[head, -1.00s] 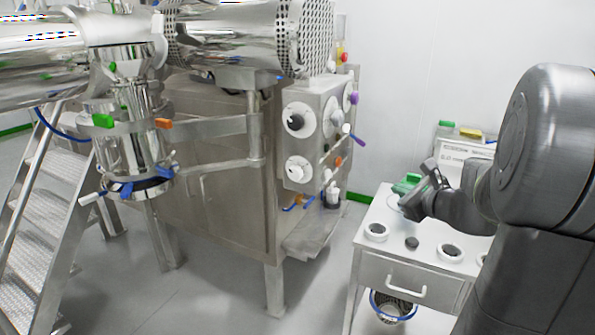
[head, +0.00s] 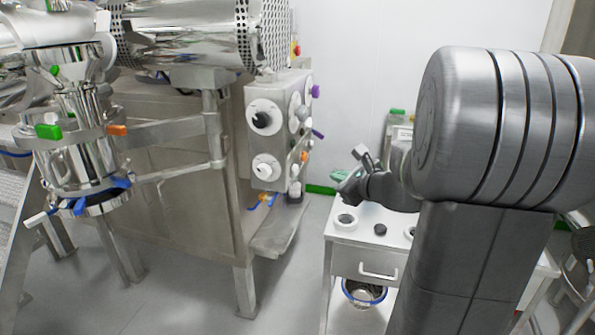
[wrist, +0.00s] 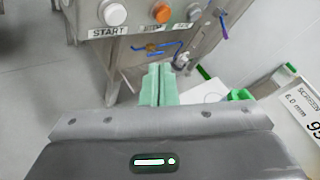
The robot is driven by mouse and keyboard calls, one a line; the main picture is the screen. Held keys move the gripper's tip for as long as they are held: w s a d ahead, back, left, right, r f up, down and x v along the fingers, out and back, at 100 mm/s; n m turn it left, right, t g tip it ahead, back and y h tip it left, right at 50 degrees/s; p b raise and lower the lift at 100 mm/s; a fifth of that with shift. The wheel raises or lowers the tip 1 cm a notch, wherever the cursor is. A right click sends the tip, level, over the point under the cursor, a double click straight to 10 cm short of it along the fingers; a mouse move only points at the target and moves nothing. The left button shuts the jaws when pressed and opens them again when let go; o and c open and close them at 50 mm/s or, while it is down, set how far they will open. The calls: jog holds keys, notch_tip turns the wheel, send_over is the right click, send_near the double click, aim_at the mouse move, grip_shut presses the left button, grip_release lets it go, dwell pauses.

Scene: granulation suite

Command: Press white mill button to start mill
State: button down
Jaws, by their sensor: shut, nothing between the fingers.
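The white mill button (wrist: 112,13) is at the top of the wrist view, above a label reading START. An orange button (wrist: 162,12) is to its right on the same metal panel. My gripper shows in the wrist view with its green fingers (wrist: 159,86) shut together and empty, below the buttons in the picture and apart from the panel. In the head view my gripper (head: 340,176) is right of the mill's control box (head: 280,128), with a gap between. I cannot clearly pick out the START button in the head view.
A white table (head: 345,246) with white rings and a drawer stands right of the mill, below my gripper. A metal shelf (head: 278,232) juts out under the control box. Grey floor (head: 190,290) is open in front. A labelled box (wrist: 300,105) is at right in the wrist view.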

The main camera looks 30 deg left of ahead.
aim_at(296, 170)
jog(key=s+a, duration=0.1)
jog(key=a, duration=0.5)
jog(key=shift+s+a, duration=0.3)
dwell(1.8)
jog(key=shift+s+a, duration=0.1)
jog(key=shift+a, duration=0.35)
